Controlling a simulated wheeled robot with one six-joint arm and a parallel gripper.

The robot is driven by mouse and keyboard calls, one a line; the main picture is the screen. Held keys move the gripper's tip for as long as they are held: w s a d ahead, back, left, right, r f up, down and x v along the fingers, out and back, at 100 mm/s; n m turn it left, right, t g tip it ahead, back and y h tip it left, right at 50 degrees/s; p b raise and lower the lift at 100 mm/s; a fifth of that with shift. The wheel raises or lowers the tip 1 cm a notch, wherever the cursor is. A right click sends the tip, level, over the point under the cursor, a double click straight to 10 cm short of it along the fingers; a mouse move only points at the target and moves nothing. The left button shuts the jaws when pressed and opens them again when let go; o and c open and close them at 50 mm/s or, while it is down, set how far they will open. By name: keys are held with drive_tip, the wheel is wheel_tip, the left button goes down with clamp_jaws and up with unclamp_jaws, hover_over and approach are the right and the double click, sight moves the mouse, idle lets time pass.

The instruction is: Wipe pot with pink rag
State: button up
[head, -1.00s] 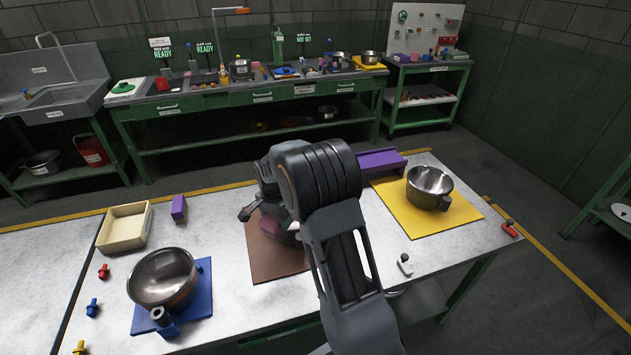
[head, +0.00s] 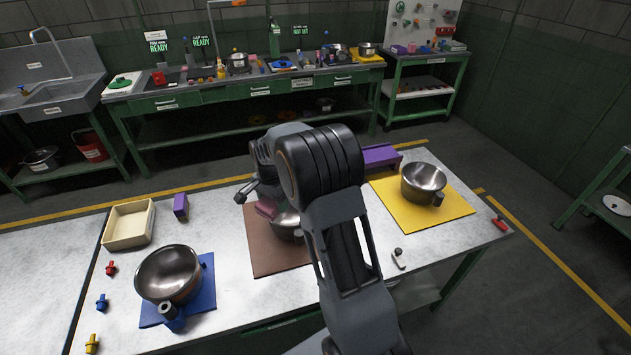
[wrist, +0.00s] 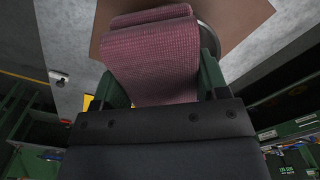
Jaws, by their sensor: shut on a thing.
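The pink rag (head: 265,208) is held by my gripper (wrist: 156,92), whose green fingers are shut on it. In the wrist view the rag (wrist: 152,58) fills the space between the fingers and hides their tips. A metal pot (head: 287,224) sits on the brown mat (head: 262,262), partly hidden behind my arm. The rag is at the pot's upper left side in the head view; I cannot tell whether they touch. In the wrist view a bit of the pot's rim (wrist: 209,40) shows behind the rag.
A pot (head: 168,272) stands on a blue mat (head: 205,295) at left, and another (head: 423,180) on a yellow mat (head: 452,208) at right. A cream tray (head: 128,240), a purple block (head: 181,206) and a purple stand (head: 378,157) are at the back. Small pegs (head: 101,302) line the left.

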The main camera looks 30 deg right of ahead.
drive_tip(key=shift+r+p, duration=2.05)
drive_tip(key=shift+r, duration=0.95)
